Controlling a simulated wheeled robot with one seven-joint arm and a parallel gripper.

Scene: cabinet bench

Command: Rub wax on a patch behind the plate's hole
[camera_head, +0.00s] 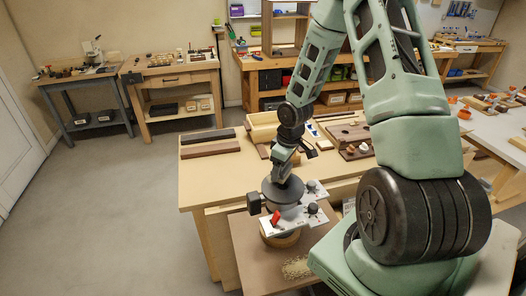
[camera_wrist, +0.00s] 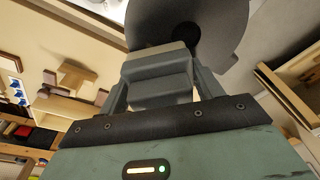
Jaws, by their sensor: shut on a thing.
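My gripper (camera_head: 281,173) points down at the front of the bench, shut on a dark grey round disc (camera_head: 283,190). In the wrist view, my gripper (camera_wrist: 158,60) has its fingers closed at the disc (camera_wrist: 205,25), which fills the upper middle. Beneath the disc in the head view is a pale plate (camera_head: 292,222) with dark knobs and a red lever (camera_head: 276,218). I cannot tell whether the held piece touches the plate. The plate's hole, the patch behind it and any wax are hidden. A round wooden piece (camera_head: 281,240) shows under the plate.
The plate stands over a lower brown board (camera_head: 248,262) with a pale speckled patch (camera_head: 297,268). Open floor (camera_head: 110,220) lies left.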

